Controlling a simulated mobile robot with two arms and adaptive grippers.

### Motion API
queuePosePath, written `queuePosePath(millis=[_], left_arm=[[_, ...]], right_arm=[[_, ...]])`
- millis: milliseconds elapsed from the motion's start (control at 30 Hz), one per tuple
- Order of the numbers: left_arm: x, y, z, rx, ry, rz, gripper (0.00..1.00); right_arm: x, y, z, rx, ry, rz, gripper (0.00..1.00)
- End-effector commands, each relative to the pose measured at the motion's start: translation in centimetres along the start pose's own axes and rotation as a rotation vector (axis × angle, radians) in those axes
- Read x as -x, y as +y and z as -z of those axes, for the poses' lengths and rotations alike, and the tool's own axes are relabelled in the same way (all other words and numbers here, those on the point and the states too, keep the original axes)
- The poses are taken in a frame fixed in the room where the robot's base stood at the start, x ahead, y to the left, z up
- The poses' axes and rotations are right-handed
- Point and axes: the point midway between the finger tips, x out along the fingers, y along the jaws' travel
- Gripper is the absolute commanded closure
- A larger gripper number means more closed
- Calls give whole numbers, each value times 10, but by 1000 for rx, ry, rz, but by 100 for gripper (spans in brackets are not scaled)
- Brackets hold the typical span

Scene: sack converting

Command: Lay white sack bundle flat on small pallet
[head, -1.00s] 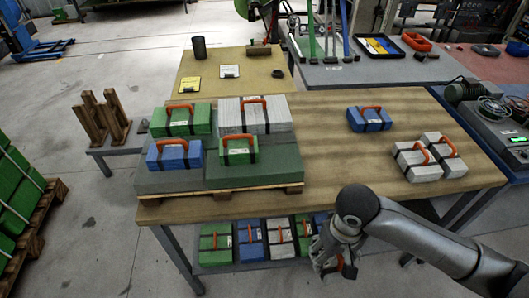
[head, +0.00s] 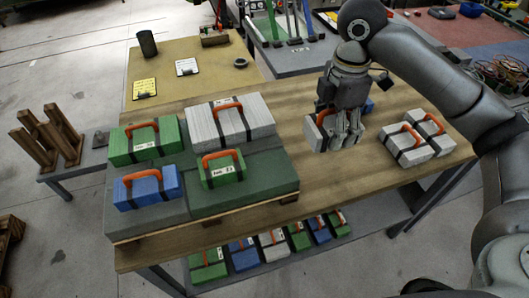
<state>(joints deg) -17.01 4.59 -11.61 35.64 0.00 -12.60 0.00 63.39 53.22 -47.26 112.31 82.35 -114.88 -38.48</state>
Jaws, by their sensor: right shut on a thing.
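A white sack bundle (head: 319,135) with a dark band and an orange handle is in my right gripper (head: 342,135), over the middle of the wooden table. The fingers hide part of the bundle, and I cannot tell whether it touches the table. The small pallet (head: 232,211) is at the left of the table, under grey and green slabs. On these slabs sit a green bundle (head: 165,149), a wide white bundle (head: 252,130), a blue bundle (head: 165,192) and a smaller green bundle (head: 233,173). My left gripper is not in view.
Two white bundles (head: 415,157) (head: 442,143) lie at the table's right. A blue bundle (head: 368,106) is partly hidden behind my gripper. Several bundles lie on the shelf below (head: 345,233). Wooden stands (head: 70,140) are at left. Bare tabletop (head: 325,172) shows beside the pallet.

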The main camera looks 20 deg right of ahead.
Motion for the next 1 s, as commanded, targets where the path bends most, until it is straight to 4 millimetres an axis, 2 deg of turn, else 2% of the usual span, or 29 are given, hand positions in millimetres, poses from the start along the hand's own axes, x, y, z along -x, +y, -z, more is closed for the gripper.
queuePosePath(millis=[167, 500, 700, 1000], left_arm=[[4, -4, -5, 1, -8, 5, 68], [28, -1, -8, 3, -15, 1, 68], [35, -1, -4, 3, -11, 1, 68], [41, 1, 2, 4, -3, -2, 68]], right_arm=[[1, 6, 11, 43, 5, 2, 62], [-32, 42, 84, 41, 4, 3, 62], [-70, 55, 108, 37, 3, 3, 62], [-95, 64, 125, 38, 1, 1, 62]])
